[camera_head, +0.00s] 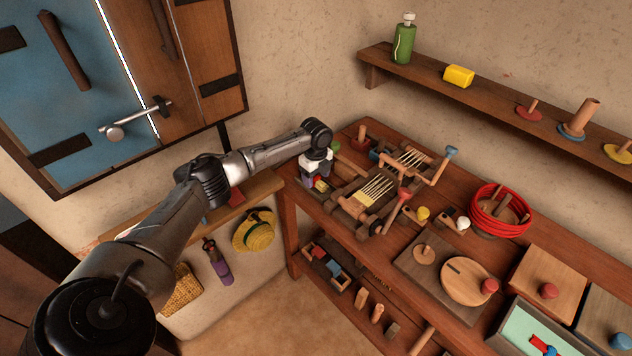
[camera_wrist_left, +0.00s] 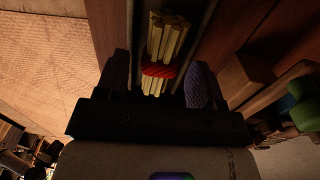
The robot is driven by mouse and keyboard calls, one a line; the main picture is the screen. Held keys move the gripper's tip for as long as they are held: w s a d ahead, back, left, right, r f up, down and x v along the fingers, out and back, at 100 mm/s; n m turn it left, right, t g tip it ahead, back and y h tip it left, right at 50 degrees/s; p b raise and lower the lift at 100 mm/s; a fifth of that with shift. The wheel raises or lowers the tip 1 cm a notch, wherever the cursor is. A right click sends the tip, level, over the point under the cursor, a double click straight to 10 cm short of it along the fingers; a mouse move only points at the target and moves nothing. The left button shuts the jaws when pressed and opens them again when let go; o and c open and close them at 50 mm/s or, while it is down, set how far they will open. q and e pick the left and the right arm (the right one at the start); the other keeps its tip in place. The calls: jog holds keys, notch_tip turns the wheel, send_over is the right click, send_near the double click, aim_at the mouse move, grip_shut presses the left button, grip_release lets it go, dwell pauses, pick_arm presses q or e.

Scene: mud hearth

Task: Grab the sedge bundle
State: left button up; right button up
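The sedge bundle (camera_wrist_left: 165,42) is a sheaf of pale yellow stalks tied with a red band. In the left wrist view it lies between the two fingers of my left gripper (camera_wrist_left: 159,78), with a gap visible on each side. The fingers are apart, and the lower end of the bundle is hidden by the gripper body. In the head view my left gripper (camera_head: 318,178) is low at the left end of the wooden workbench (camera_head: 345,227). A small yellow and red part of the bundle (camera_head: 321,186) shows there. My right gripper is in neither view.
A wooden frame with pale strands (camera_head: 372,192) stands close right of my left gripper. A red coil (camera_head: 498,212) and several boards lie farther along the bench. A wall shelf (camera_head: 490,97) runs above. A straw hat (camera_head: 255,231) hangs below left.

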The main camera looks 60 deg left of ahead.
pick_arm(q)
jog(key=c, duration=0.8)
